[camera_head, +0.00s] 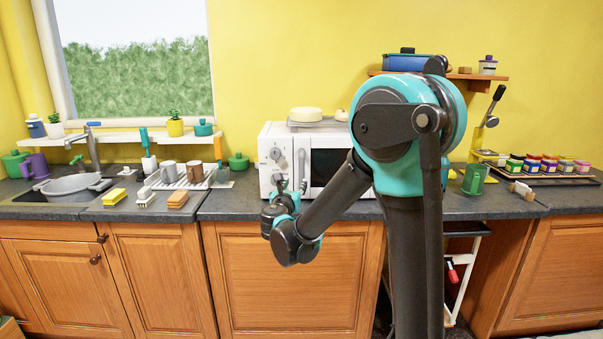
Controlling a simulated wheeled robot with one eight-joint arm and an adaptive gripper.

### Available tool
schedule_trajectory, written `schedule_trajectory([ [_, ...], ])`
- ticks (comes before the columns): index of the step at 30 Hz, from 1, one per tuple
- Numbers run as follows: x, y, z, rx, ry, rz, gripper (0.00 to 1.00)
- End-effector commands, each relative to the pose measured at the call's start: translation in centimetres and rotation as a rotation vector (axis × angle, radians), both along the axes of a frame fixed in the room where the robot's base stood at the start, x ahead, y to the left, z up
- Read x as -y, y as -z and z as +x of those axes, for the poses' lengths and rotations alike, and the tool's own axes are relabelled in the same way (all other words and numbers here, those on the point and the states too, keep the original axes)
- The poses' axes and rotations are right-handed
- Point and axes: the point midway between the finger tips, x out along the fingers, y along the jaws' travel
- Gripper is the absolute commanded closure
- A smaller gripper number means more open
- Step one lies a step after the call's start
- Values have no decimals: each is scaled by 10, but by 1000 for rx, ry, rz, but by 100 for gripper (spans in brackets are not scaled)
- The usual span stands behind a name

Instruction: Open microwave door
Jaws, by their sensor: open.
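The white microwave (268,140) stands on the dark counter, partly hidden behind my arm. Its knobs are on the left of its front. The door's dark window (327,166) is to the right of them and looks shut. A pale upright handle (301,164) shows between the knobs and the window. My gripper (291,184) is open, in front of the lower left of the microwave front, just below the handle. It looks empty. Whether a finger touches the handle or the front cannot be told. My arm hides the right part of the door.
A tray with a cream round item (305,114) is on top of the microwave. A dish rack (183,183) with mugs, a sponge (114,196) and a sink (75,187) are to the left. Spice jars (549,165) stand at right. Wooden cabinets (275,270) are below the counter.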

Motion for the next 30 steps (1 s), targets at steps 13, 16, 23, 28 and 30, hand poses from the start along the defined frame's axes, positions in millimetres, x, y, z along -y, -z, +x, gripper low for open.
schedule_trajectory([
  [13, 19, 0, 88, -1, 3, 2, 59],
  [16, 22, 0, 103, -1, 2, 2, 59],
  [23, 25, 0, 123, 0, 1, 3, 59],
  [28, 26, 0, 126, 0, 0, 3, 59],
  [30, 26, 0, 126, 0, 0, 3, 59],
])
